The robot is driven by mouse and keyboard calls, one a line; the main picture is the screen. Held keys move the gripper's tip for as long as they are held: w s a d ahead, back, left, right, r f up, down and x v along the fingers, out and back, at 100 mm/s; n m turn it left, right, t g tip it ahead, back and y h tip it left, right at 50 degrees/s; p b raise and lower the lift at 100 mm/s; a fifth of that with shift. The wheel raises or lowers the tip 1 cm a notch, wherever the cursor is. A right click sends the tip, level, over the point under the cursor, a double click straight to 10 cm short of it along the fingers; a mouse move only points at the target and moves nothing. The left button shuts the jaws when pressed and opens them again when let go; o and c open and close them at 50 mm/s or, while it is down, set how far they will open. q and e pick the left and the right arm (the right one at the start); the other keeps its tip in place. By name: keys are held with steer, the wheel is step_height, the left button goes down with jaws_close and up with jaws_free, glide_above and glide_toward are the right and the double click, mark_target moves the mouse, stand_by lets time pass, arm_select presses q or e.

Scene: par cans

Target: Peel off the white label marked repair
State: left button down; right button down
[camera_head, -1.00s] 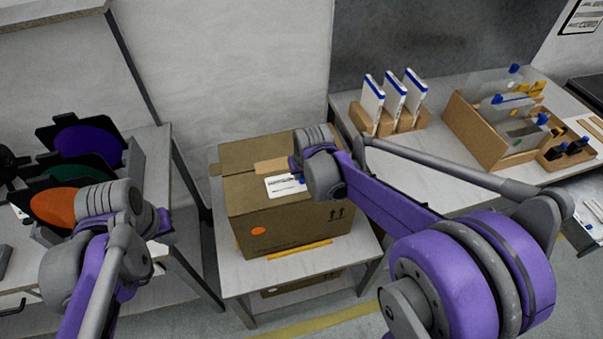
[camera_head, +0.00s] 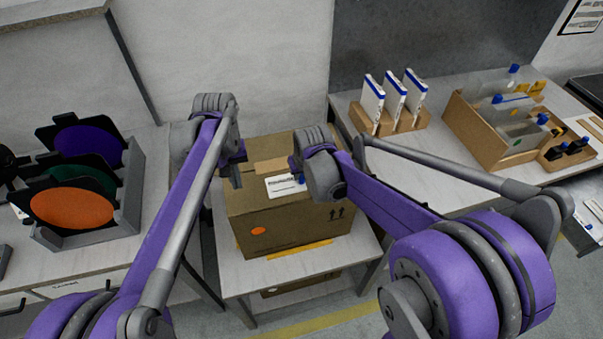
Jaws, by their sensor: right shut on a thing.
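The white label (camera_head: 281,187) with dark print lies on the top front of a brown cardboard box (camera_head: 290,228) in the head view. The print is too small to read fully. My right gripper (camera_head: 298,173) is at the label's right end, shut on its edge, beside a small blue spot. The rest of the label looks flat against the box. My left gripper (camera_head: 235,174) is at the box's upper left edge, left of the label. Its fingers are small and partly hidden, so I cannot tell whether they are open.
The box stands on a small grey table (camera_head: 228,272). An orange dot (camera_head: 258,231) and yellow strip (camera_head: 298,250) are at its front. A rack with coloured discs (camera_head: 72,208) stands left. White packs (camera_head: 395,98) and a wooden crate (camera_head: 470,135) stand on the right table.

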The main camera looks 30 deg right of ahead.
mark_target(242, 201)
arm_select(q)
steer(key=shift+f, duration=3.05)
steer(key=shift+f, duration=0.2)
arm_select(e)
steer(key=shift+r, duration=0.1)
steer(key=shift+r, duration=3.4)
arm_select(q)
step_height(242, 201, up, 7)
